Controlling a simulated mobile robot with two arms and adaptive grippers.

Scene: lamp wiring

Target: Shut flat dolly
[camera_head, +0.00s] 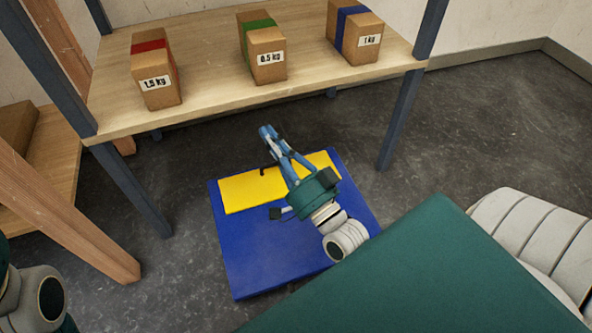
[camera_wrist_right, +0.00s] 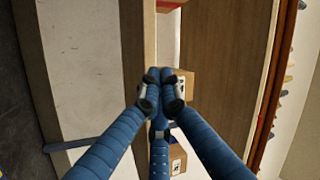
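The flat dolly lies on the floor in the head view, with a broad blue deck (camera_head: 265,255) and a yellow panel (camera_head: 243,191) along its far side. A small dark piece (camera_head: 264,170) stands at the panel's far edge. My right gripper (camera_head: 268,132) is over the dolly, its blue fingers pointing past the far edge toward the shelf. In the right wrist view its fingertips (camera_wrist_right: 160,76) are drawn together with nothing seen between them. The hand and wrist hide part of the panel and deck. My left gripper is out of view.
A wooden shelf (camera_head: 205,98) on dark posts stands beyond the dolly. It bears cartons marked 1.5 kg (camera_head: 157,85), 0.5 kg (camera_head: 268,65) and 1 kg (camera_head: 368,41). A wooden post (camera_head: 75,220) stands at left. The floor at right (camera_head: 470,130) is clear.

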